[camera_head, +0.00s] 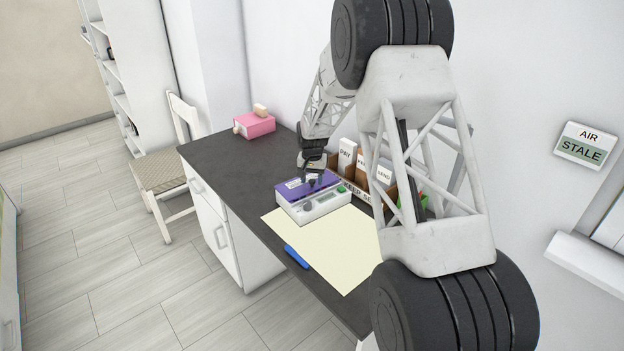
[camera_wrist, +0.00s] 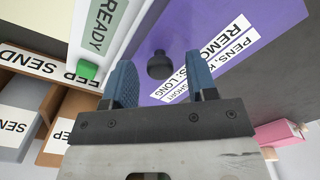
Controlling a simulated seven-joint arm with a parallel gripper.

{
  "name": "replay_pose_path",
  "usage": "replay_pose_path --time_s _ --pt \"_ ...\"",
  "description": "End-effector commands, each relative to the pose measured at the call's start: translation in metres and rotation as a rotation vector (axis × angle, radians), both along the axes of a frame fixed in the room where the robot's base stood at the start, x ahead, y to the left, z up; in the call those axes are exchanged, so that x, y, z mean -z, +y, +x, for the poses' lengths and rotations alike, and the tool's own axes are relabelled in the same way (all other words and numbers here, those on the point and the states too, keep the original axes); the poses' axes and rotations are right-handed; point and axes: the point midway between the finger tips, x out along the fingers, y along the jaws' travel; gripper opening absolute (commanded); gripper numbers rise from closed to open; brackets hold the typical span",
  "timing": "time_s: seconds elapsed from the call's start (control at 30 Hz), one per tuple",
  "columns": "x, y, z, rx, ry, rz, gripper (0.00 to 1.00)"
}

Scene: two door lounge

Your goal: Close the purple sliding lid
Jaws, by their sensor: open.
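The purple lid (camera_head: 294,188) lies on top of a white box (camera_head: 318,207) on the dark desk. In the wrist view the purple lid (camera_wrist: 225,35) has white printed labels and a round dark knob (camera_wrist: 160,66). My gripper (camera_head: 313,182) is over the lid, pointing down. In the wrist view my open gripper (camera_wrist: 160,80) has its two blue-grey fingers on either side of the knob, with gaps visible. I cannot tell how far the lid covers the box opening. The box front has a green button (camera_wrist: 88,70) and a display reading READY (camera_wrist: 102,25).
A cream mat (camera_head: 335,245) and a blue pen-like object (camera_head: 296,256) lie in front of the box. A labelled organizer (camera_wrist: 60,115) stands close beside it. A pink box (camera_head: 254,125) sits at the desk's far end, with bare desk between.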

Motion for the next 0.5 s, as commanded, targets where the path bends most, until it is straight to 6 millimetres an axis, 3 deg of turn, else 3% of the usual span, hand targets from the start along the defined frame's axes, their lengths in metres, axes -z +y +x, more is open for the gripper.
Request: replay_pose_path --time_s 0.17,0.5 --pt "-0.0001 0.0000 0.0000 0.000 0.000 0.000 0.49" --pt "-0.0001 0.0000 0.0000 0.000 0.000 0.000 0.00"
